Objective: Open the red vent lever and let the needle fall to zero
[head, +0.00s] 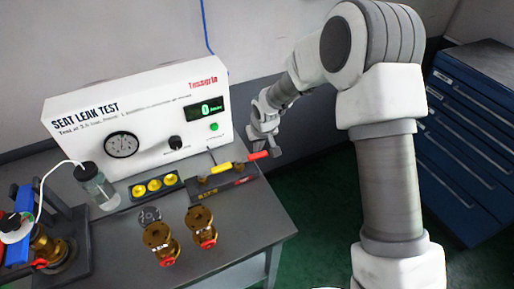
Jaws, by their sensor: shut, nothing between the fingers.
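The red lever (258,155) sticks out to the right from the right end of a dark valve block (222,187) on the bench. A yellow lever (221,168) lies to its left on the same block. The round pressure gauge (121,144) is on the front of the white test panel; its needle is too small to read surely. My gripper (272,150) is shut and empty, right at the tip of the red lever. I cannot tell whether it touches the lever.
The white panel (75,155) stands at the back with a green display (208,107) that reads 0. Brass valves (158,237) stand on the bench front. A bottle with a tube (97,184) and a yellow-cup tray (153,187) are left. Blue drawers (465,150) stand right.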

